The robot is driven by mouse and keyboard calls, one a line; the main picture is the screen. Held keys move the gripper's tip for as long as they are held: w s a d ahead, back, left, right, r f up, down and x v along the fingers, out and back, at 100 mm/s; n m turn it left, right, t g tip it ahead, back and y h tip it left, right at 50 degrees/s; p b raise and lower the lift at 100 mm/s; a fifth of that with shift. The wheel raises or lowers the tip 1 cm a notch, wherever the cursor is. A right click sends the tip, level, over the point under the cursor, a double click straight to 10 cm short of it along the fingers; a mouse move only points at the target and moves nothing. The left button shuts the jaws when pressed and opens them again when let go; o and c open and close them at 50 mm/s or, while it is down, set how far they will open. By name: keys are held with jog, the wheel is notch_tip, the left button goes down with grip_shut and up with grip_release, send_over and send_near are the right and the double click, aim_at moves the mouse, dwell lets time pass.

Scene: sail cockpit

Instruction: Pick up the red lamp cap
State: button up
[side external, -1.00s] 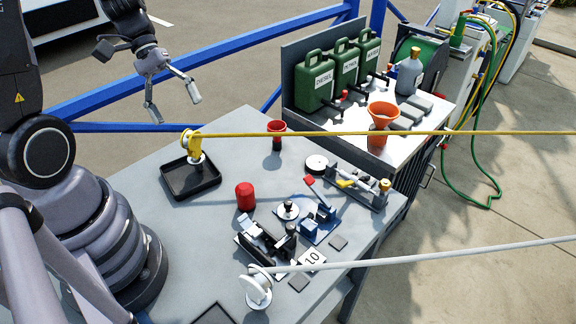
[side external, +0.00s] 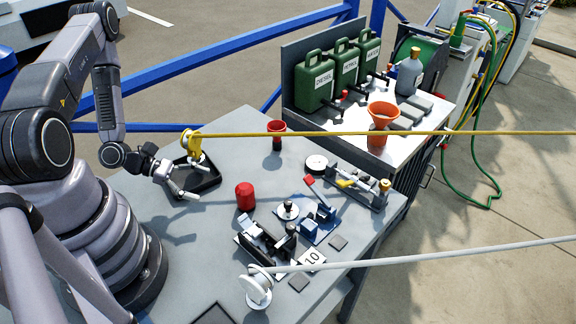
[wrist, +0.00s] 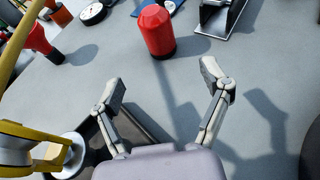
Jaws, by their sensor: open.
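The red lamp cap (side external: 245,196) is a rounded red cylinder standing upright on the grey table, left of the blue and black fittings. In the wrist view the red cap (wrist: 157,31) stands ahead of the fingertips, near the top middle. My gripper (side external: 192,188) is low over the table, to the left of the cap and beside the black tray. In the wrist view my gripper (wrist: 163,82) has its two fingers spread wide with nothing between them. A gap of bare table lies between the fingertips and the cap.
A black tray (side external: 207,188) and a yellow winch-like fitting (side external: 193,146) with a taut yellow rope stand close to my gripper. A red cup-shaped item (side external: 277,128) stands behind the cap. Blue and black fittings (side external: 265,245) crowd the cap's right front. A white rope crosses the front right.

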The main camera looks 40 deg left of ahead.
aim_at(246, 197)
jog(key=x, duration=1.1)
jog(key=shift+w+r, duration=0.15)
jog(key=shift+r, duration=0.05)
jog(key=c, duration=1.3)
jog(key=shift+o, duration=0.2)
